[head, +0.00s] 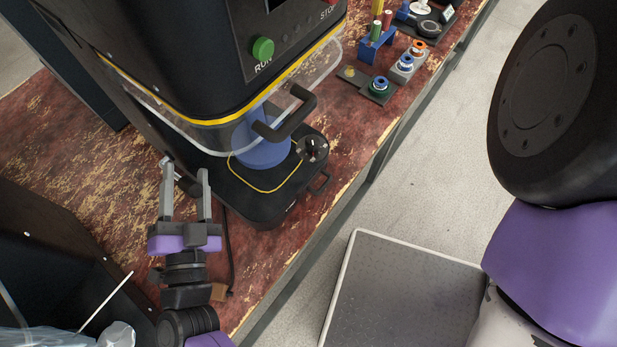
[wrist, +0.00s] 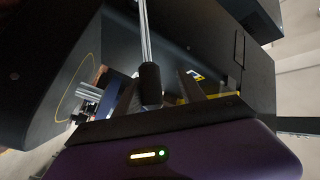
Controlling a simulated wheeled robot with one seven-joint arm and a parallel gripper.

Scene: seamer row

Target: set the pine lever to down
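A lever with a bright metal rod and a black grip (wrist: 150,84) shows in the wrist view. It lies between the two fingers of my gripper (wrist: 160,90), closer to the left finger, with a gap on the right. No pine marking shows on it. In the head view my gripper (head: 185,172) is beside the left side of the black seamer (head: 180,70), its fingers parted. A small part of the lever (head: 166,161) shows at the fingertips there; the rest is mostly hidden. I cannot tell the lever's set position.
The seamer has a green run button (head: 263,48), a clear guard with a black handle (head: 290,113) and a blue round part (head: 262,150). A worn red bench (head: 70,130) bears it. Small fixtures (head: 375,88) stand at the back right. A dark box (head: 50,250) is at lower left.

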